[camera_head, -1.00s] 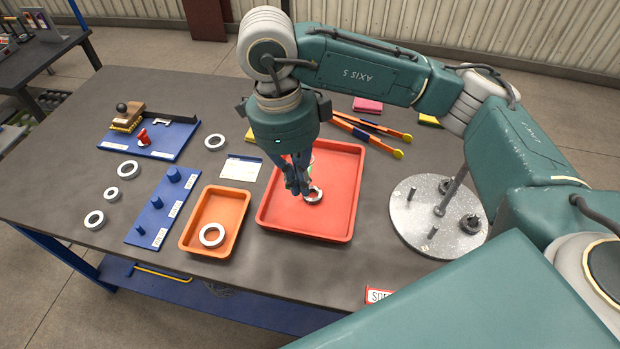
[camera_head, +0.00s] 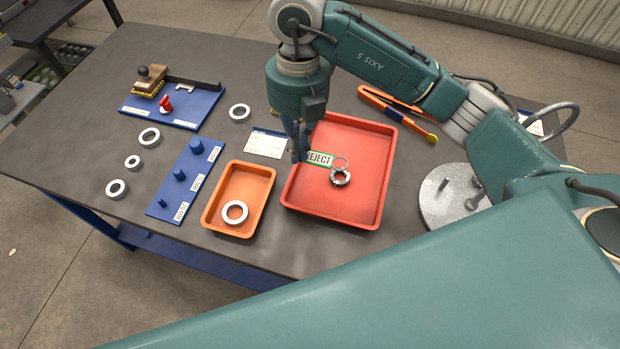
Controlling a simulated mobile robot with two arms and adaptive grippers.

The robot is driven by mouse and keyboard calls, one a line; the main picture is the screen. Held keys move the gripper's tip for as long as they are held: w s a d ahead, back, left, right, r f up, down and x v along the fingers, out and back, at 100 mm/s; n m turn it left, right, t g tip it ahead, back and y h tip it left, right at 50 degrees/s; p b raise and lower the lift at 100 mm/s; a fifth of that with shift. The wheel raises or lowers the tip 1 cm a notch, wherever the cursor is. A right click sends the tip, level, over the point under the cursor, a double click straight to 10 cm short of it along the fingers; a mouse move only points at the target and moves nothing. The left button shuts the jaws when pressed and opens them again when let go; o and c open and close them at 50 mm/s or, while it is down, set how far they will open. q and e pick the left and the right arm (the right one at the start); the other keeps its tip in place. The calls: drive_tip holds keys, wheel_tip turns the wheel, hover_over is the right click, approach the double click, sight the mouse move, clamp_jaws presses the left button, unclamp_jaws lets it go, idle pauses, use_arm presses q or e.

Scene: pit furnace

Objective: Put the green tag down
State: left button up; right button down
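The green-edged tag (camera_head: 321,159), printed REJECT, shows over the left part of the red tray (camera_head: 377,212). A thin loop is at its right end, just behind a metal ring (camera_head: 340,177) in the tray. My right gripper (camera_head: 298,157) points down at the tag's left end, and its fingers cover part of the first letter. I cannot tell whether the fingers grip the tag or only stand in front of it, nor whether the tag touches the tray floor. My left gripper is out of view.
An orange tray (camera_head: 262,172) with a pale ring stands left of the red tray. A blue peg board (camera_head: 164,213), several loose rings and a white card (camera_head: 266,143) lie further left. A round metal plate (camera_head: 440,208) with posts is at right.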

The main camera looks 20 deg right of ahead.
drive_tip(key=p, duration=0.2)
hover_over(300, 196)
wheel_tip(300, 196, down, 11)
drive_tip(key=shift+w+d+r, duration=0.15)
drive_tip(key=shift+r, duration=0.05)
wheel_tip(300, 196, down, 4)
drive_tip(key=shift+f, duration=0.25)
drive_tip(key=c, duration=2.4)
unclamp_jaws()
drive_tip(key=shift+f, duration=0.15)
drive_tip(key=o, duration=0.4)
